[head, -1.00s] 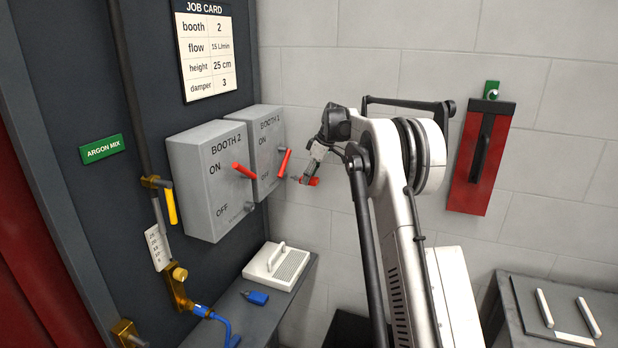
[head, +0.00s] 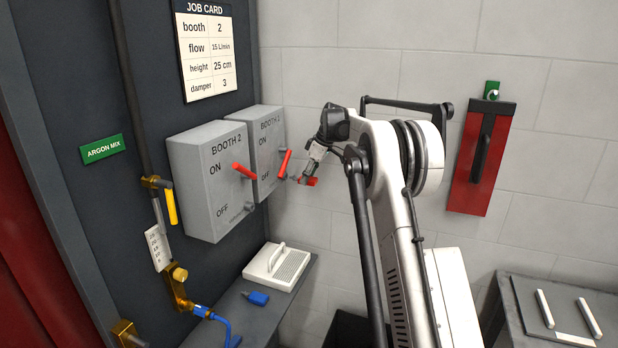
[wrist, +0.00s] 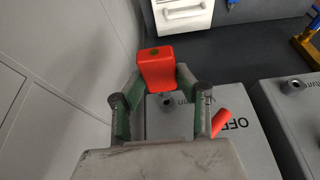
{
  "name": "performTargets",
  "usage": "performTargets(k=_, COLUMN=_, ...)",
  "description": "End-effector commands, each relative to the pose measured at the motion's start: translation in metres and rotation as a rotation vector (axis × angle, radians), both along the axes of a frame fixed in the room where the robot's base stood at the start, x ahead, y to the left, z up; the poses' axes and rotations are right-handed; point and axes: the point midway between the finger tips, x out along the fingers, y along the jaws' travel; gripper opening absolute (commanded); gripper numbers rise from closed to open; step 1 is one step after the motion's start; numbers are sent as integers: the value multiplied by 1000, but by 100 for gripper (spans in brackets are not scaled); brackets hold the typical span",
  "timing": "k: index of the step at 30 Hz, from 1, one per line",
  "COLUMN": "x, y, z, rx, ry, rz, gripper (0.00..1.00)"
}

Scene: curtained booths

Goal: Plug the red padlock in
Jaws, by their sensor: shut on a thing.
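The red padlock (head: 308,182) is held in my gripper (head: 313,167), to the right of the grey BOOTH 1 switch box (head: 262,140). In the wrist view the red padlock (wrist: 157,72) sits between the two fingertips (wrist: 160,78), which are shut on it. Its shackle is hardly visible. A round grey fitting (wrist: 170,102) on the BOOTH 1 box shows just below the padlock in the wrist view. I cannot tell whether the padlock touches it. The red BOOTH 1 lever (head: 285,163) is close to the padlock's left.
The BOOTH 2 box (head: 195,165) with its red lever (head: 243,170) stands to the left. A red wall panel (head: 468,190) hangs at the right.

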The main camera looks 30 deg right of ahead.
Motion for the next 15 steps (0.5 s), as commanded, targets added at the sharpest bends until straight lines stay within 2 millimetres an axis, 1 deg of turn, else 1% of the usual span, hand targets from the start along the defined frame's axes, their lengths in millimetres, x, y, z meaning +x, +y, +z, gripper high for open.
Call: performTargets(k=15, x=9, y=7, z=0, rx=0, ry=0, rz=0, gripper=1)
